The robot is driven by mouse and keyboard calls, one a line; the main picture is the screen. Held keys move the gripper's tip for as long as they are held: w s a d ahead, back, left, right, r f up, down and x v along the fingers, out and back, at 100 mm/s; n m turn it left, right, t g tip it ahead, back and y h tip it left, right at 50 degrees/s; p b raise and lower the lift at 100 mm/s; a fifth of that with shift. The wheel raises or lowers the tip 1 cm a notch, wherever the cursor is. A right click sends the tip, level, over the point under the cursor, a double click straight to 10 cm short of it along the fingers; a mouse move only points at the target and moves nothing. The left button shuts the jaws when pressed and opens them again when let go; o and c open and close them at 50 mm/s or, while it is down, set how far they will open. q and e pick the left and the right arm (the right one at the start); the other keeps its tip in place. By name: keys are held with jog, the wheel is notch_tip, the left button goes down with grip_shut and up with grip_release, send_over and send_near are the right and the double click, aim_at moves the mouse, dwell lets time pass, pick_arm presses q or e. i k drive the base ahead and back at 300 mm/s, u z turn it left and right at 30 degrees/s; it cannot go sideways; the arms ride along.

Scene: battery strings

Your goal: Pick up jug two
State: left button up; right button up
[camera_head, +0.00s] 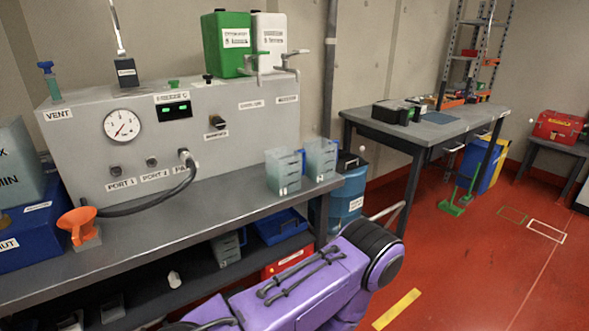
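Two translucent grey-green jugs stand upright side by side near the right end of the steel bench. The left jug (283,172) and the right jug (320,159) each carry a small label low on the front. The labels are too small to read surely, so I cannot tell which is jug two. A purple arm link of mine crosses the bottom middle, in front of and below the bench edge. Neither of my grippers shows, and neither jug is held by anything in view.
A grey panel (250,121) with gauge and ports backs the steel bench (190,206). A green container (227,43) and a white container (269,41) with taps stand on it. Bench space left of the jugs is clear.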

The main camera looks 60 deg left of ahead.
aim_at(321, 153)
jog(key=u, duration=1.25)
